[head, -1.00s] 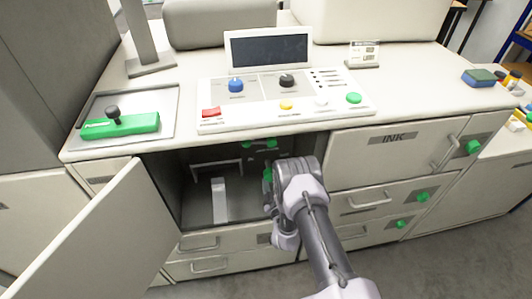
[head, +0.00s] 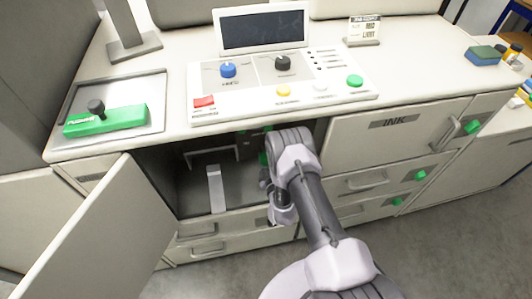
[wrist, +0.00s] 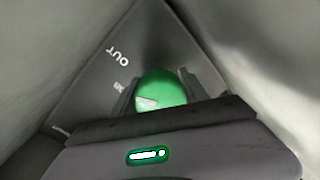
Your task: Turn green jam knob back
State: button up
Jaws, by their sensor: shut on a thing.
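The green jam knob (wrist: 165,88) is a rounded green knob on a dark panel in the wrist view, with the word OUT printed on the panel to its upper left. My gripper (wrist: 160,94) has one dark finger on each side of the knob and is shut on it. The knob's lower part is hidden behind the gripper body. In the head view my arm reaches into the open dark compartment (head: 190,190) under the console. My fingertips and their contact with the knob are hidden there.
The open door (head: 95,230) stands out at the left of the compartment. A white guide strip (head: 216,190) lies inside. The closed INK door (head: 395,140) and drawers are at the right. The control panel (head: 300,95) is above. Pale walls close in on both sides in the wrist view.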

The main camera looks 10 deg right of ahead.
jog(key=n, duration=0.5)
jog(key=shift+r+n+p, duration=0.1)
jog(key=shift+n+p, duration=0.3)
jog(key=n, duration=1.2)
jog(key=shift+w+n, duration=0.1)
jog(key=shift+n, duration=0.3)
jog(key=n, duration=0.5)
jog(key=shift+n, duration=0.3)
jog(key=o, duration=1.4)
jog(key=shift+c, duration=0.2)
jog(key=shift+f, duration=0.2)
